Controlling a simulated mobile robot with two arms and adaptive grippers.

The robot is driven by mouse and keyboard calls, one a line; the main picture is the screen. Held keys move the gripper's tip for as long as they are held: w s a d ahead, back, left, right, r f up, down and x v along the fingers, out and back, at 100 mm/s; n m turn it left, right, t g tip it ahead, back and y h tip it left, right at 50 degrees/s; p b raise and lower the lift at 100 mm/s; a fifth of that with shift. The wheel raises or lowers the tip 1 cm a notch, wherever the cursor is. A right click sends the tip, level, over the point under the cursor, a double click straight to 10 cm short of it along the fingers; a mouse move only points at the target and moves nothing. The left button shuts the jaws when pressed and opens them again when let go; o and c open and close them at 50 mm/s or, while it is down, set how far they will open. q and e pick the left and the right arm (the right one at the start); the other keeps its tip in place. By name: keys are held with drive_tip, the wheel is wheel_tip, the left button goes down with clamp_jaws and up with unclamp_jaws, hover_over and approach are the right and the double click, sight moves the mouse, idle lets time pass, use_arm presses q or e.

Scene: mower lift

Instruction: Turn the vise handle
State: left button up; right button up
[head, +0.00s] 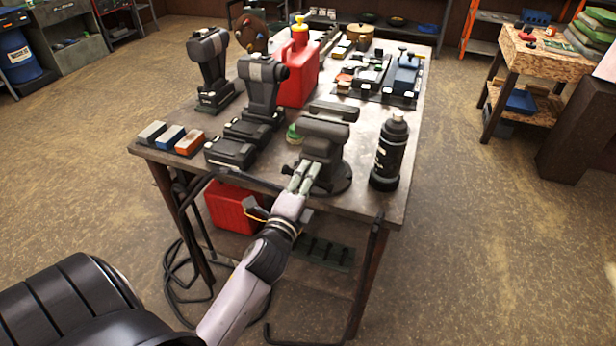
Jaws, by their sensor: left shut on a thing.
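The grey vise (326,140) stands on its dark round base near the front edge of the workbench (370,200). My left gripper (304,176) reaches up from below to the front of the vise. Its fingers are shut at the place of the vise handle, which they and the vise body mostly hide. I cannot make out the handle's angle. My right gripper is not in view.
A black spray can (390,150) stands close right of the vise. Black power tools (250,115), a red fuel can (298,70) and several small blocks (171,137) stand left and behind. A red container (232,207) sits below the top.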

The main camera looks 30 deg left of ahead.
use_arm(q)
drive_tip(key=n+p, duration=0.1)
drive_tip(key=n, duration=0.3)
drive_tip(key=shift+r+n, duration=0.1)
drive_tip(key=shift+n, duration=0.3)
drive_tip(key=n+p, duration=0.2)
drive_tip(key=n, duration=0.3)
drive_tip(key=shift+n, duration=0.3)
drive_tip(key=n+p, duration=0.3)
drive_tip(key=n, duration=0.2)
drive_tip(key=shift+n+y, duration=0.3)
drive_tip(key=shift+n+p, duration=1.2)
drive_tip(key=shift+n, duration=1.3)
drive_tip(key=shift+g, duration=0.3)
drive_tip(key=o, duration=1.2)
wheel_tip(320, 180, up, 10)
drive_tip(key=shift+f, duration=0.1)
